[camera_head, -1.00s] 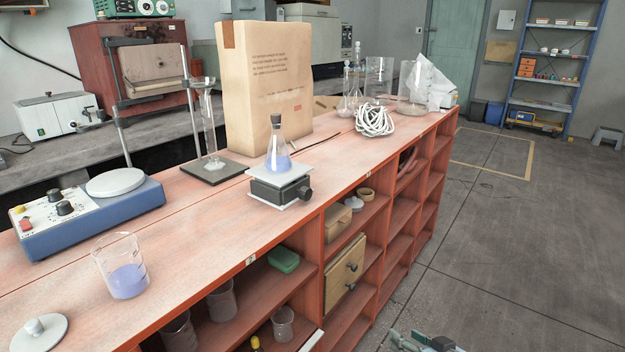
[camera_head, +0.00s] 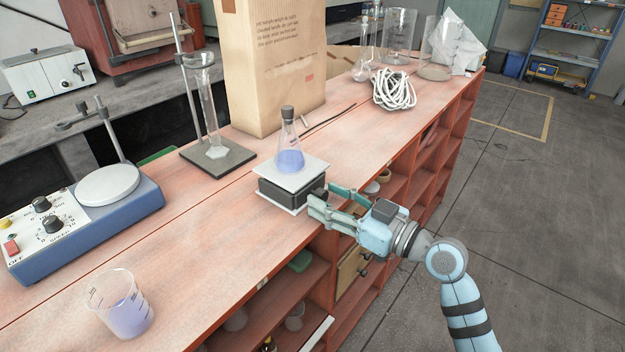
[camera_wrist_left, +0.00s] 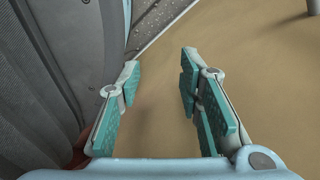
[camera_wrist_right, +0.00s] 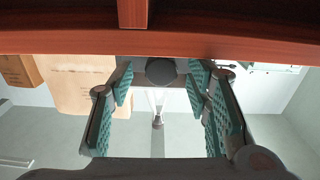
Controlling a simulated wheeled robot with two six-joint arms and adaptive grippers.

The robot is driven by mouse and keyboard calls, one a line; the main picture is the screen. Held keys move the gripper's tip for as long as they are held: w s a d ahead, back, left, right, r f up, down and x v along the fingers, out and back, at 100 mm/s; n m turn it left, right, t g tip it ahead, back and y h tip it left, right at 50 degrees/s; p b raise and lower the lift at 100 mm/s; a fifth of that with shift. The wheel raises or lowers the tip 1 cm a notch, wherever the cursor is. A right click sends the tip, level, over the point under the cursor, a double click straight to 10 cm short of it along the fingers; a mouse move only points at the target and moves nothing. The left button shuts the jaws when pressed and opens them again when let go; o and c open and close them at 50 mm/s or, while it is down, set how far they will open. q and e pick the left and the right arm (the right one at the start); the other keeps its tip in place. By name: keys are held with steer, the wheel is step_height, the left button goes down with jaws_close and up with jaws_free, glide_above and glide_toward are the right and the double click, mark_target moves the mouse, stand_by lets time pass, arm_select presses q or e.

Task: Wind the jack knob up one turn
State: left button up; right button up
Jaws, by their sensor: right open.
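The lab jack (camera_head: 277,193) has a white top plate, a dark body and a white base, and stands near the bench's front edge. A stoppered flask (camera_head: 290,158) with bluish liquid stands upright on its top plate. The jack's dark round knob (camera_wrist_right: 160,71) shows in the right wrist view between my right gripper's fingertips; in the head view the fingers mostly hide it. My right gripper (camera_head: 325,199) is open at the jack's right side, a finger either side of the knob; I cannot tell whether they touch it. My left gripper (camera_wrist_left: 160,75) is open and empty, outside the head view.
A clamp stand base (camera_head: 218,158) and a large paper bag (camera_head: 275,70) stand behind the jack. A hotplate stirrer (camera_head: 85,215) and a beaker (camera_head: 122,305) are on the left. Coiled white cable (camera_head: 394,91) lies to the right. Shelves open below the bench edge.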

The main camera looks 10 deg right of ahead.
steer(key=shift+w+a, duration=0.15)
steer(key=shift+c, duration=0.7)
jaws_close()
arm_select(q)
steer(key=shift+r, duration=0.1)
steer(key=shift+r, duration=0.15)
arm_select(e)
steer(key=shift+r, duration=0.1)
steer(key=shift+m+p, duration=0.6)
steer(key=shift+m, duration=0.4)
steer(key=shift+m+p, duration=0.6)
steer(key=shift+m, duration=0.5)
steer(key=shift+m+p, duration=0.45)
steer(key=shift+m, duration=0.45)
arm_select(q)
steer(key=r, duration=0.1)
steer(key=d+r, duration=0.1)
steer(key=r, duration=0.1)
steer(key=shift+s+d+r, duration=0.1)
steer(key=shift+s+d, duration=0.1)
steer(key=shift+s, duration=0.1)
arm_select(e)
steer(key=shift+m, duration=0.5)
